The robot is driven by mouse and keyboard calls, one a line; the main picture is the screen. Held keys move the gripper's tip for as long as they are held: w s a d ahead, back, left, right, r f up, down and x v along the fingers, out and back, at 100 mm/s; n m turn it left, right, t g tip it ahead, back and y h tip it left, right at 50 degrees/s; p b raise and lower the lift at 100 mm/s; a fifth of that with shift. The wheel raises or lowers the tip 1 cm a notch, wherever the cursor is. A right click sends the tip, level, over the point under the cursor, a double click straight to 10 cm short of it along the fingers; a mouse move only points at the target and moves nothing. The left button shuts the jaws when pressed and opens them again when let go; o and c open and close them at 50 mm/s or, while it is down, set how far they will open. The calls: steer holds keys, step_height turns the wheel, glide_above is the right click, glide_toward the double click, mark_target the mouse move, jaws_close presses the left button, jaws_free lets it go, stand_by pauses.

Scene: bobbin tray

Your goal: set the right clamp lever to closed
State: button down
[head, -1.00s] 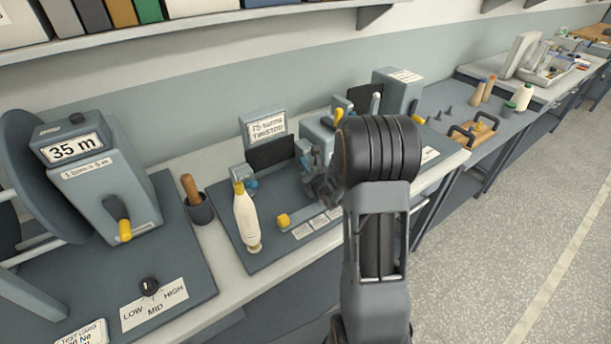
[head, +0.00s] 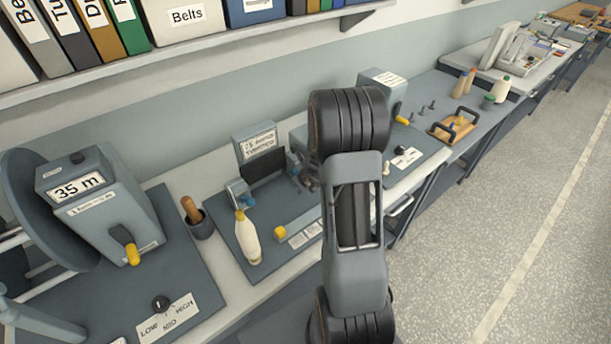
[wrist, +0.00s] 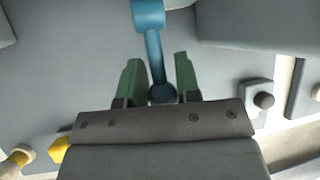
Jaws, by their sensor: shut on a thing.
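The right clamp lever (wrist: 154,52) is blue and runs down the wrist view from a thicker blue pivot to a ball end. My gripper (wrist: 160,82) has its two green fingers on either side of the lever near the ball, shut on it. My gripper there is mostly hidden behind my arm, and the lever's angle cannot be read from that view.
A white yarn bobbin (head: 246,238) stands by the left clamp (head: 240,194). A yellow knob (head: 280,232) sits in front of the clamps. A grey unit with a "35 m" sign (head: 98,205) is at left. A wooden tray with black handles (head: 453,128) lies farther right.

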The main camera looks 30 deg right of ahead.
steer(key=shift+r, duration=0.1)
stand_by(0.4)
steer(key=c, duration=0.8)
jaws_free()
steer(key=shift+c, duration=0.2)
steer(key=v, duration=0.7)
steer(key=shift+r, duration=0.15)
